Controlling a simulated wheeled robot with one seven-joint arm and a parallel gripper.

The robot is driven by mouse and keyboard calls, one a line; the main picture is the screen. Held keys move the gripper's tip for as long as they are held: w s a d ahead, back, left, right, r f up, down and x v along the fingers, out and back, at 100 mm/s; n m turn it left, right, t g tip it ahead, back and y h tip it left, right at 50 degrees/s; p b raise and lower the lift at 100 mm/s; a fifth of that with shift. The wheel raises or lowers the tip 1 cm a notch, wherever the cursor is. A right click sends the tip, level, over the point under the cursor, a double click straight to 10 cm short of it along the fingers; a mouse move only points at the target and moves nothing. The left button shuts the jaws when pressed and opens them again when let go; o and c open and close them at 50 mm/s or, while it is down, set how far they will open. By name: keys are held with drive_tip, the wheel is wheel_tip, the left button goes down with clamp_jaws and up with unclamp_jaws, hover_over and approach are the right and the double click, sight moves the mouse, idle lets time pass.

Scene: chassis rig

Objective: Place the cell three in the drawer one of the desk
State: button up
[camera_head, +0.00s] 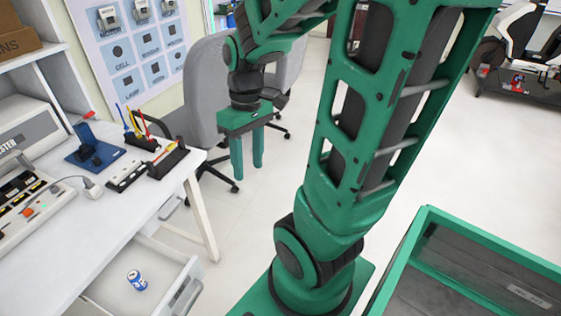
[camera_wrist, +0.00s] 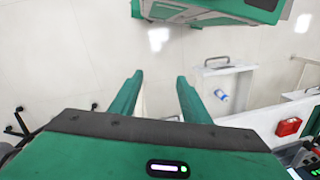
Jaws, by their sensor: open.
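A small blue and white cylinder, apparently the cell (camera_head: 137,280), lies on its side in an open white drawer (camera_head: 187,292) under the desk. It also shows in the wrist view (camera_wrist: 221,95), right of my fingers. The drawer's front and handle (camera_wrist: 217,63) show there too. I cannot tell from a label which drawer this is. My gripper (camera_head: 248,170) points down, open and empty, beyond the desk's right edge and well apart from the drawer. In the wrist view the two fingers (camera_wrist: 160,78) stand apart with nothing between them.
The white desk (camera_head: 60,240) holds a tester unit (camera_head: 28,200), a blue stand (camera_head: 92,147) and a black tool holder (camera_head: 165,160). Grey chairs (camera_head: 207,85) stand behind my gripper. A green-rimmed bin (camera_head: 490,245) is at lower right. A red box (camera_wrist: 288,127) shows in the wrist view.

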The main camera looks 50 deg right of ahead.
drive_tip(key=s+d+r+m+h, duration=0.1)
drive_tip(key=s+d+r+m, duration=0.1)
drive_tip(key=s+m, duration=0.4)
drive_tip(key=s, duration=0.3)
drive_tip(key=shift+d+r+t, duration=0.3)
drive_tip(key=shift+d+r, duration=0.1)
drive_tip(key=shift+w, duration=0.2)
drive_tip(key=shift+w+f, duration=0.25)
drive_tip(key=shift+w, duration=0.25)
